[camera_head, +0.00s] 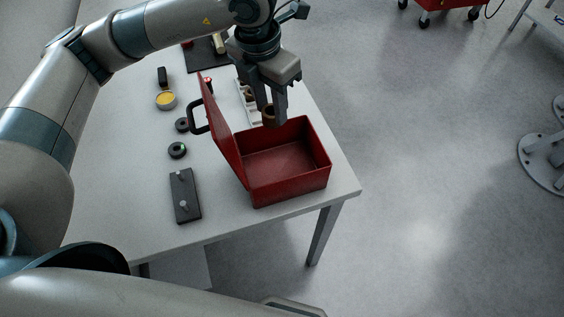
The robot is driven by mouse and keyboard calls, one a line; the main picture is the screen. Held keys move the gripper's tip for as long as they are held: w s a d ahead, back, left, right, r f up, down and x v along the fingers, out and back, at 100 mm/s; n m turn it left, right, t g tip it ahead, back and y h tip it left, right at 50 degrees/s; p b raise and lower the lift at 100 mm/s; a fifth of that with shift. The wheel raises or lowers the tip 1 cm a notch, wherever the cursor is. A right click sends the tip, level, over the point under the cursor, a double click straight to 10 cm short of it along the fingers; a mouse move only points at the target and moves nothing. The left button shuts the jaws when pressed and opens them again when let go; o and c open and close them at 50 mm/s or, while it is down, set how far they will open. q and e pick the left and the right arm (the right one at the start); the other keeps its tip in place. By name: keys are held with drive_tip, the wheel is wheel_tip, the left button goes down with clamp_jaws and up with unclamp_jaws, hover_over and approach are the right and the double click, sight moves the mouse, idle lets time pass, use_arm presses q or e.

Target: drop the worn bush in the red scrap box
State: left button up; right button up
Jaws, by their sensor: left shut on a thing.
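The red scrap box (291,188) stands near the right front corner of the white table, its lid (222,135) raised on the left side. The inside that I can see is empty. My left gripper (271,119) comes down from above at the box's far edge. It is shut on a brown worn bush (269,115), a short ring held between its fingertips. The bush is at or just above the far rim; its exact height is hard to tell. My right gripper is not in view.
On the white table (140,190) are a dark plate with pegs (185,195), black rings (177,150), a yellow-topped tin (166,100) and a white tray (243,97) behind the lid. Open floor lies to the right, with a red cart (440,5) far back.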

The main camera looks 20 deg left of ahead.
use_arm(q)
drive_tip(key=shift+f+b, duration=0.6)
drive_tip(key=shift+f, duration=2.25)
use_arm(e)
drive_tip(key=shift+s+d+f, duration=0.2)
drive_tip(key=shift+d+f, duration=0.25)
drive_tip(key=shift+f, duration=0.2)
use_arm(q)
drive_tip(key=o, duration=1.3)
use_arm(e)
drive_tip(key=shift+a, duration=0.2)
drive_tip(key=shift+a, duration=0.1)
use_arm(q)
drive_tip(key=shift+r, duration=0.1)
